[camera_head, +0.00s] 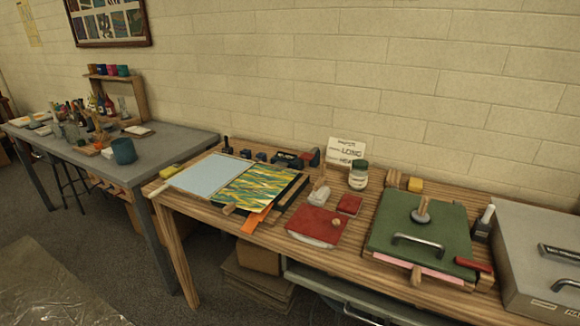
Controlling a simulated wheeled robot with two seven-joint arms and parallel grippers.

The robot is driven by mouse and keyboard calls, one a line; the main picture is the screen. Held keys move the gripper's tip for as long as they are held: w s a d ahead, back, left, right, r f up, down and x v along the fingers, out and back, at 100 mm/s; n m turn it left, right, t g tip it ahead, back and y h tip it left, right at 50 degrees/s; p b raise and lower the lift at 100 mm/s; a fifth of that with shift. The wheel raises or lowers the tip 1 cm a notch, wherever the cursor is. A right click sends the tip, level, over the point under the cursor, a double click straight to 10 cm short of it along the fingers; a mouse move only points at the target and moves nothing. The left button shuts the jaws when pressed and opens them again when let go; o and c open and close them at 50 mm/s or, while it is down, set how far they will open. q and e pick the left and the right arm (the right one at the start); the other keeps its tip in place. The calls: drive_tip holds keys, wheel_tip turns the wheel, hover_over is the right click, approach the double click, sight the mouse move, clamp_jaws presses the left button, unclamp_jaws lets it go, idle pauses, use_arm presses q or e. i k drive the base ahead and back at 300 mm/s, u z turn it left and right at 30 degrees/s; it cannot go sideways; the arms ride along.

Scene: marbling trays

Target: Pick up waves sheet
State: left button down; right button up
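A sheet with wavy yellow, green and teal streaks (250,188), which looks like the waves sheet, lies on the wooden table left of its middle. It lies on or in a dark-edged tray, part of which shows at its right. Its left edge meets a plain light blue sheet or tray (207,174). Orange strips (256,219) stick out at its front edge. Neither of my grippers is in view.
Right of the sheet are a red board (318,226), a lidded jar (358,177), a green press-like board with a metal handle (420,226) and a grey metal box (545,255). A grey table (180,143) with bottles stands at the left.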

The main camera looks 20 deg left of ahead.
sight(255, 190)
drive_tip(key=z, duration=2.8)
drive_tip(key=k, duration=1.05)
drive_tip(key=u, duration=1.9)
